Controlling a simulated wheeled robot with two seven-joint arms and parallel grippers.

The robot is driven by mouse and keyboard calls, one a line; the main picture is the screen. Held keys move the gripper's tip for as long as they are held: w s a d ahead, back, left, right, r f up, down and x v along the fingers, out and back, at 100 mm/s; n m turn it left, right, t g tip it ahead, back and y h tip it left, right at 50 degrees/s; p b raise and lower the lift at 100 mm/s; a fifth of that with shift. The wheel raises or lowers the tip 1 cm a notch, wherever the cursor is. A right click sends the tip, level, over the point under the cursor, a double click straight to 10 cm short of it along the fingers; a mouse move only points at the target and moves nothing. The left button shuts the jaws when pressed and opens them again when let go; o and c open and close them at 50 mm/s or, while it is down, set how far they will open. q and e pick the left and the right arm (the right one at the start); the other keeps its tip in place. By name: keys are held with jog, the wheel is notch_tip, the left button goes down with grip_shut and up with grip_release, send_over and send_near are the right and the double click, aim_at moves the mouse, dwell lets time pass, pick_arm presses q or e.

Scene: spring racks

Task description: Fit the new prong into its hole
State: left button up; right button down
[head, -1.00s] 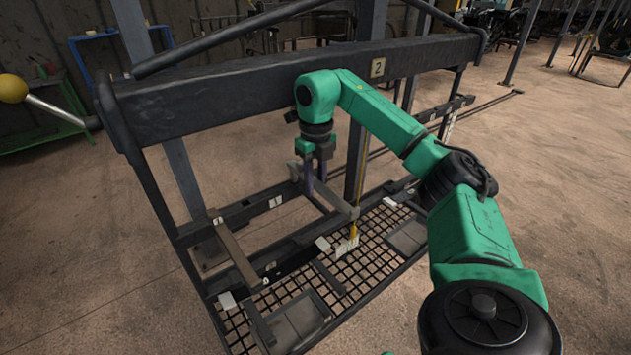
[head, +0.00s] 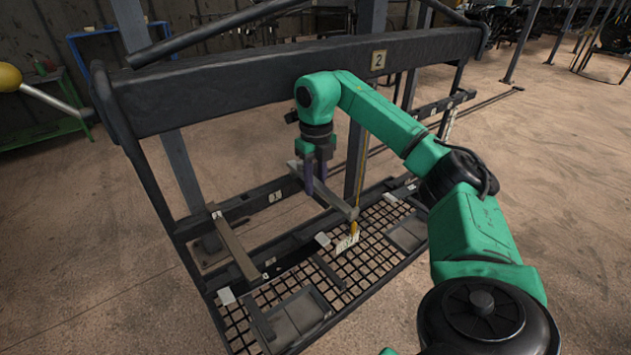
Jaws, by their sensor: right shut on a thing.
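My right gripper (head: 319,188) is shut on a grey bar-shaped prong (head: 337,203), with its fingers pointing down on either side of it. The prong slants from behind the fingers down to the right, above the mesh shelf. Its far end is close to the rack's dark rear rail (head: 258,202); I cannot tell whether it sits in a hole. Another grey prong (head: 236,247) lies across the rack on the left, near a label. My left gripper is not in view.
A thick dark top beam (head: 215,92) marked 2 spans the rack above my gripper. A yellow cord with a white tag (head: 347,242) hangs right of the prong. The mesh shelf (head: 365,257) holds grey trays (head: 297,314). A yellow-knobbed lever (head: 40,95) sticks out left.

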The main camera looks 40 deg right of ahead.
jog(key=shift+f+b, duration=0.75)
jog(key=shift+f, duration=0.45)
